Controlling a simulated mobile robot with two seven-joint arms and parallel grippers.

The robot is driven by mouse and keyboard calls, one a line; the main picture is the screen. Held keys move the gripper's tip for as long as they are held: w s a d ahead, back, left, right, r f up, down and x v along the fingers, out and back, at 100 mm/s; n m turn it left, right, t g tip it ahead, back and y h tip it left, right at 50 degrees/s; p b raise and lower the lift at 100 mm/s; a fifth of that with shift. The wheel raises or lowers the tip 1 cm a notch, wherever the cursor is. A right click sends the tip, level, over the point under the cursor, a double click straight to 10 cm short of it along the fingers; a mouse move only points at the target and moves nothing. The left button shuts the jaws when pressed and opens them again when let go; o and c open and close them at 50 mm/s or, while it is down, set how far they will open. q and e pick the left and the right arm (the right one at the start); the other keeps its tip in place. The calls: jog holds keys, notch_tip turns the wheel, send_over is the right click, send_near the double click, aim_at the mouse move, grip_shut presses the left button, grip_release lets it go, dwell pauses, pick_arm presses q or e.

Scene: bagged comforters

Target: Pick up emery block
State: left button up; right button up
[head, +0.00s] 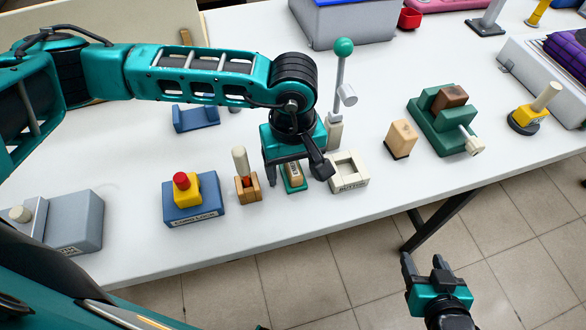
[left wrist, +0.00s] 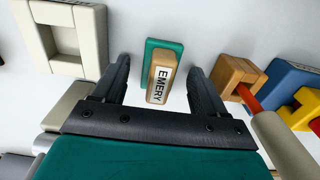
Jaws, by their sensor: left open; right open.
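The emery block (head: 294,172) is a small tan wooden block with a white label, on a green base on the table. In the left wrist view the emery block (left wrist: 160,78) shows its label reading EMERY. My left gripper (head: 296,178) is open above it. In the left wrist view the open fingers (left wrist: 158,72) lie on either side of the block, with gaps on both sides. The gripper partly covers the block in the head view. My right gripper (head: 422,262) is open and empty, beyond the table's front edge.
A cream square frame (head: 350,172) stands close on the right. A wooden holder with a peg (head: 247,188) stands on the left, then a blue box with a red button (head: 195,200). A lever with a green knob (head: 343,50) rises behind. The front strip of table is clear.

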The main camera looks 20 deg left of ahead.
aim_at(293, 166)
pick_arm(q)
jog(key=c, duration=1.1)
jog(key=shift+r, duration=0.1)
jog(key=shift+c, duration=0.2)
notch_tip(293, 166, up, 20)
